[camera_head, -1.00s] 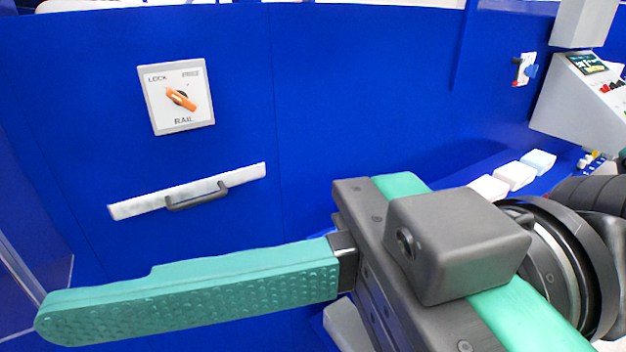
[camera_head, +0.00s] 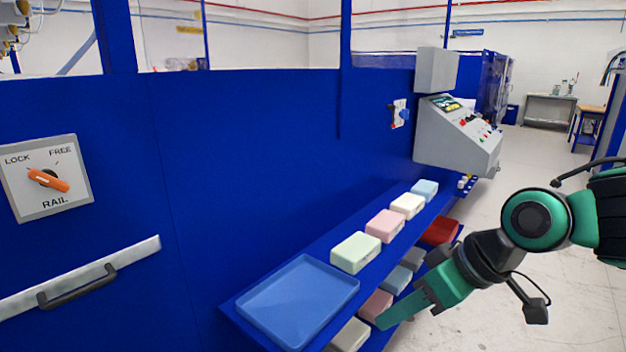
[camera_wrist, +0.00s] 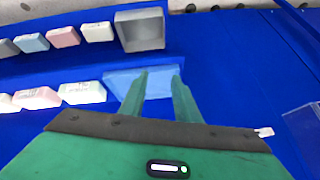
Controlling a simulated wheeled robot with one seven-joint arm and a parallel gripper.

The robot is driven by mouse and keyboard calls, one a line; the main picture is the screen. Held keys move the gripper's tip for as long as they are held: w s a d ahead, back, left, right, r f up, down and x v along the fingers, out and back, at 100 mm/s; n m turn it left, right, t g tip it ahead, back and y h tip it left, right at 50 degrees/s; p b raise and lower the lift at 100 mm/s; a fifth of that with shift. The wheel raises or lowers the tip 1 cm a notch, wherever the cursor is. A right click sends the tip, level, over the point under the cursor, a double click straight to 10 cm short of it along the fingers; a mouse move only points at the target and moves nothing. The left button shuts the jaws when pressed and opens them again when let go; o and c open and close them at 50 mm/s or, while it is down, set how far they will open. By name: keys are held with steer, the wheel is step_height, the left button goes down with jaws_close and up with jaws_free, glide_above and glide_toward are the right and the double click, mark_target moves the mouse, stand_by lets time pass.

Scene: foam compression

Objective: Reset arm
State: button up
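My gripper (camera_head: 406,308) is on the right in the head view, its green fingers pointing left and down in front of the lower shelf. In the wrist view my gripper (camera_wrist: 160,78) shows two green fingers with a gap between them. The fingers are apart and hold nothing. Beyond them in that view lies a light blue tray (camera_wrist: 116,76). My arm is folded at the right side of the head view, clear of the upper shelf.
A blue tray (camera_head: 285,325) and several foam blocks, such as the green one (camera_head: 355,252), rest on the upper shelf. More blocks and a red bin (camera_head: 441,231) are below.

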steer(key=d+f+m+h, duration=0.3)
steer(key=d+m, duration=0.1)
steer(key=d, duration=0.7)
steer(key=s+d+f+m+g+h, duration=0.2)
steer(key=s+d+m+g, duration=0.2)
steer(key=s+d+m, duration=0.5)
steer(key=s+d, duration=0.3)
steer(key=d, duration=0.3)
steer(key=shift+s+d+f+m+h, duration=0.2)
steer(key=shift+s+d+m+h, duration=0.1)
steer(key=shift+d+m, duration=0.1)
